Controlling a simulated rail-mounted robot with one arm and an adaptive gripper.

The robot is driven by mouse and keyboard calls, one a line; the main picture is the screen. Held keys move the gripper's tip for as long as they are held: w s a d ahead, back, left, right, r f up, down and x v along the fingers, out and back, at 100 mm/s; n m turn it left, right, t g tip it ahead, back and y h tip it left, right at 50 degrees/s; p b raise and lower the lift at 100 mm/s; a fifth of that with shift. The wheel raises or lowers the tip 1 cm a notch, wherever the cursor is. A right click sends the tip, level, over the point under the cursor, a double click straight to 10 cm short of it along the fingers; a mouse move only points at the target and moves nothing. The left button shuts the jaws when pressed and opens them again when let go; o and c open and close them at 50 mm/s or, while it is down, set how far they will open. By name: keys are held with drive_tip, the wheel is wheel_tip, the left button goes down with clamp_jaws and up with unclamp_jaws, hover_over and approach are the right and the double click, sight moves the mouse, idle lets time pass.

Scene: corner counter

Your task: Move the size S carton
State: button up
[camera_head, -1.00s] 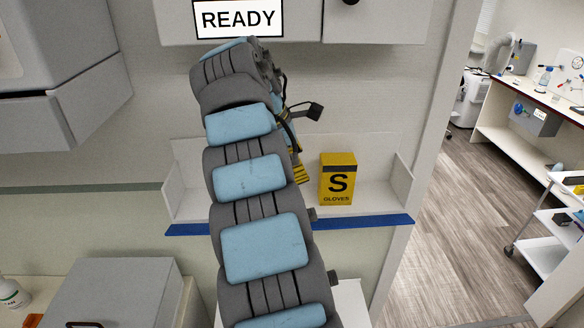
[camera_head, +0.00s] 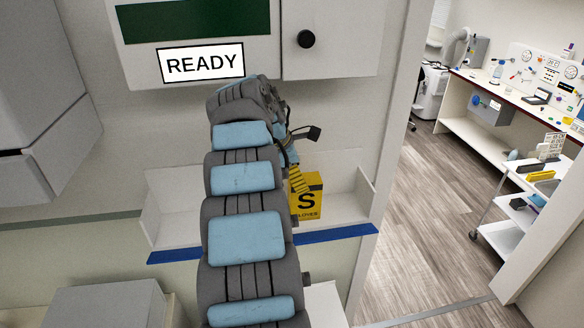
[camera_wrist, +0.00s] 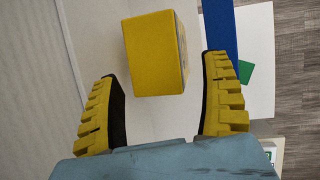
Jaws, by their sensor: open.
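The size S carton (camera_head: 314,187) is a yellow box with a black S and the word GLOVES. It stands upright on a white shelf (camera_head: 340,209) with a blue front edge. In the head view my gripper (camera_head: 299,181) has yellow fingers in front of the carton's left part, hiding some of it. In the wrist view the carton (camera_wrist: 155,55) shows a plain yellow face just beyond the fingertips. My gripper (camera_wrist: 163,70) is open, with one finger to each side of the carton's line and visible gaps. Nothing is held.
The shelf has low side walls and a back wall. A cabinet with a READY sign (camera_head: 202,64) and a dark knob (camera_head: 306,39) hangs above. A grey box (camera_head: 105,305) stands at lower left. A trolley (camera_head: 510,225) and a bench are in the room at right.

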sight(305, 197)
drive_tip(key=shift+w+d+r+p, duration=0.3)
drive_tip(key=shift+d+p, duration=0.2)
drive_tip(key=shift+p, duration=0.75)
drive_tip(key=shift+p+x, duration=1.2)
drive_tip(key=shift+x, duration=0.65)
drive_tip(key=c, duration=1.1)
